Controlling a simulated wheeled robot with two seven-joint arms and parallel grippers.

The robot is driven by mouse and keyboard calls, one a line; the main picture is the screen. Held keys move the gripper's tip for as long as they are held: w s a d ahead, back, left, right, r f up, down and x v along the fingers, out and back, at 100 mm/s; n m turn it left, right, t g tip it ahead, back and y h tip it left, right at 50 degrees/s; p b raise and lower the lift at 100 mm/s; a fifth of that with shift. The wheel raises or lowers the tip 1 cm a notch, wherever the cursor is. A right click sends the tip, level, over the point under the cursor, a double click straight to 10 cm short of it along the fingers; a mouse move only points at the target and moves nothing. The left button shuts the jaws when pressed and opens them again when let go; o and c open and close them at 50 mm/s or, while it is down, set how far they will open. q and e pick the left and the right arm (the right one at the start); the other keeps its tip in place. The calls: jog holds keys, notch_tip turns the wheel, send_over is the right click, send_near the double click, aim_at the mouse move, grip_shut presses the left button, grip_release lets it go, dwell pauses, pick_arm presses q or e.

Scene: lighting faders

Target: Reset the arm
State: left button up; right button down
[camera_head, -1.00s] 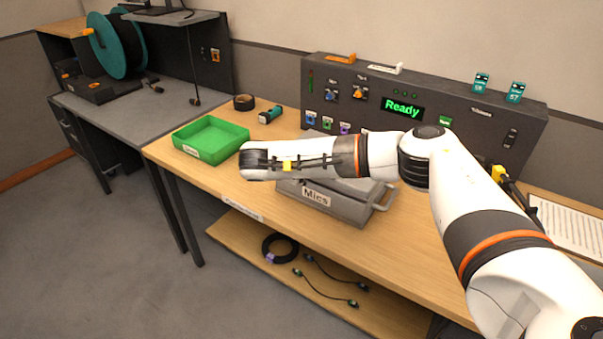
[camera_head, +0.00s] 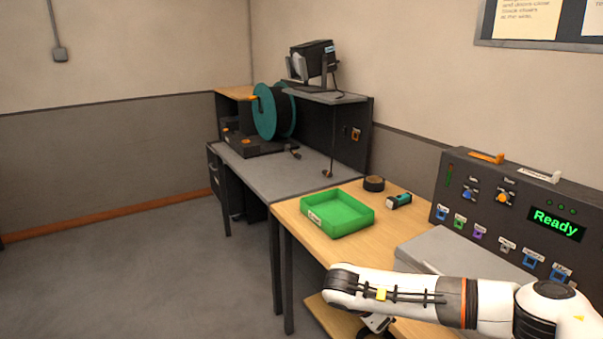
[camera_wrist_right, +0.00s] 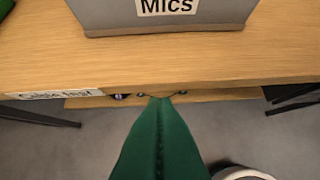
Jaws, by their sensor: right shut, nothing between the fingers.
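My right arm (camera_head: 400,292), white with black and orange bands, comes in from the right in the head view. It passes in front of the bench and the grey case. In the right wrist view the green fingers of my right gripper (camera_wrist_right: 163,100) are shut together, with nothing between them. They point toward the bench's front edge, below the grey case labelled "Mics" (camera_wrist_right: 165,17). In the head view the fingers cannot be made out. My left gripper is out of view.
A green tray (camera_head: 340,229), a black tape roll (camera_head: 374,184) and a small dark teal-banded item (camera_head: 398,201) sit on the wooden bench (camera_head: 298,222). A control panel reading "Ready" (camera_head: 556,223) stands behind. A grey desk (camera_head: 262,170) adjoins. Open floor lies left.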

jog(key=s+a+f+m+g+y, duration=0.1)
jog(key=s+a+f+m+y, duration=0.3)
jog(key=a+f+m+y, duration=0.55)
jog(key=s+a+f+m+g+y, duration=0.1)
jog(key=s+a+f+m+y, duration=0.5)
jog(key=a+m+y, duration=0.7)
jog(key=s+d+f+m+t+h, duration=0.45)
jog(key=d+f+m, duration=0.25)
jog(key=f+m, duration=0.4)
jog(key=s+d+f+m+t+h, duration=0.35)
jog(key=d+f+m+h, duration=0.35)
jog(key=f+m, duration=0.45)
jog(key=s+d+f+m+g+h, duration=0.1)
jog(key=s+d+f+m+g, duration=0.1)
jog(key=s, duration=0.8)
jog(key=s+d+f+m+g+h, duration=0.1)
jog(key=s+d+f+m+g, duration=0.2)
jog(key=s, duration=0.8)
jog(key=s+d+f+m+g+h, duration=0.2)
jog(key=s+d+f+m, duration=0.4)
jog(key=s, duration=0.5)
jog(key=shift+s+f+g, duration=0.15)
jog(key=shift+f+g, duration=0.45)
jog(key=shift+f, duration=0.35)
